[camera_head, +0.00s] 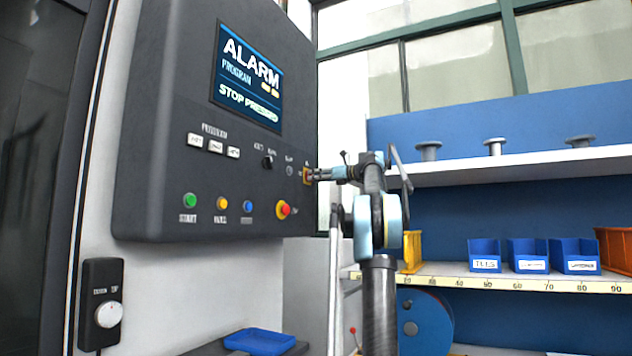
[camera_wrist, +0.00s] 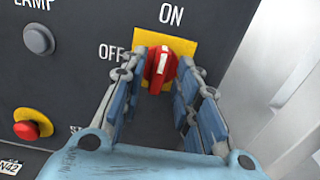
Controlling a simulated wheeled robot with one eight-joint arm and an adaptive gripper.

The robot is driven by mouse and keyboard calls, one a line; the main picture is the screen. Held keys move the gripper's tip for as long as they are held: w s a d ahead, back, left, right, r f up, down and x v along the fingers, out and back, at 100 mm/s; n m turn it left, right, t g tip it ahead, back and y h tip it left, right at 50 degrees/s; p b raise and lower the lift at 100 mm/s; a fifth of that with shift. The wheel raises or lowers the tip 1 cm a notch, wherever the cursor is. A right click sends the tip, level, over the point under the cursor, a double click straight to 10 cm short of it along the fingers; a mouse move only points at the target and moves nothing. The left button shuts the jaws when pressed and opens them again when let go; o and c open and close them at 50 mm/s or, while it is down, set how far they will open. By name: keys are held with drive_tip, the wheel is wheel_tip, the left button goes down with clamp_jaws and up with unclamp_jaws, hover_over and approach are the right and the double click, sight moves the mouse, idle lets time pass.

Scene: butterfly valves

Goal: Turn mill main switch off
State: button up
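The main switch is a red rotary knob (camera_wrist: 161,66) on a yellow plate (camera_wrist: 185,46) in the wrist view. "ON" is printed above it and "OFF" to its left. The white mark on the knob stands nearly upright, towards "ON". My gripper (camera_wrist: 163,75) has one finger on each side of the knob, with the fingers spread. Whether the fingertips touch the knob I cannot tell. In the head view, my gripper (camera_head: 315,175) reaches the yellow plate (camera_head: 306,176) at the right edge of the control panel (camera_head: 160,120); the knob is mostly hidden there.
A screen (camera_head: 248,78) reads "ALARM" and "STOP PRESSED". A red stop button (camera_head: 284,209) sits below the switch, and a grey lamp (camera_wrist: 38,39) is to its left. Shelves with blue bins (camera_head: 484,255) stand at right. A blue tray (camera_head: 259,341) lies below the panel.

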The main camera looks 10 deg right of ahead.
clamp_jaws()
drive_tip(key=shift+n, duration=0.3)
drive_tip(key=n, duration=1.7)
drive_tip(key=shift+s+f+n, duration=0.1)
drive_tip(key=shift+n, duration=0.2)
